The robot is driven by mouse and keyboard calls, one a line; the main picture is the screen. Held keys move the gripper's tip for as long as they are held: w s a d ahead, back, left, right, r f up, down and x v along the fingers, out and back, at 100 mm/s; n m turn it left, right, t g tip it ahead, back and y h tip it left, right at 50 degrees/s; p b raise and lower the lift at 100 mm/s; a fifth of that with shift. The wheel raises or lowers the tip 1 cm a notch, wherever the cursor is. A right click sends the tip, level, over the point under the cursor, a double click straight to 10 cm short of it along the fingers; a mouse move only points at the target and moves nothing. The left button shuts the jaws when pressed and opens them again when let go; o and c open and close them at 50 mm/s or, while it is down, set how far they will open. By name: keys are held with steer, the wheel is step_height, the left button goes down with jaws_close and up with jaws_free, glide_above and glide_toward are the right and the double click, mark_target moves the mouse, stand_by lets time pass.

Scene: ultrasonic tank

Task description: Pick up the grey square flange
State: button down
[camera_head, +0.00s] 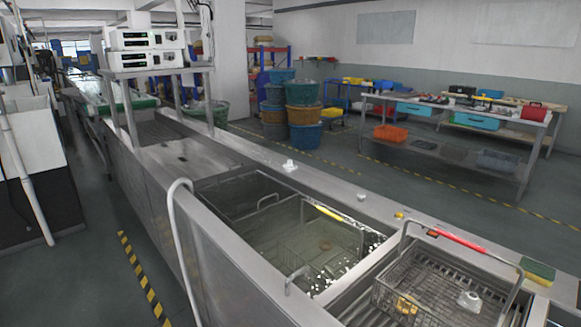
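A small pale grey part (470,300) lies in the wire basket (432,262) at the lower right; it may be the grey square flange, but its shape is too small to tell surely. Another light grey part (290,165) with a raised middle stands on the tank's steel rim. A smaller grey piece (361,197) lies further right on the same rim. My gripper is not in view.
A brass-coloured part (406,303) shares the basket, which has a red-gripped handle. A small yellow piece (399,215) and a green-yellow sponge (537,270) sit on the rim. The water-filled tank (262,215) holds another basket. A white hose (172,230) arches over the near edge.

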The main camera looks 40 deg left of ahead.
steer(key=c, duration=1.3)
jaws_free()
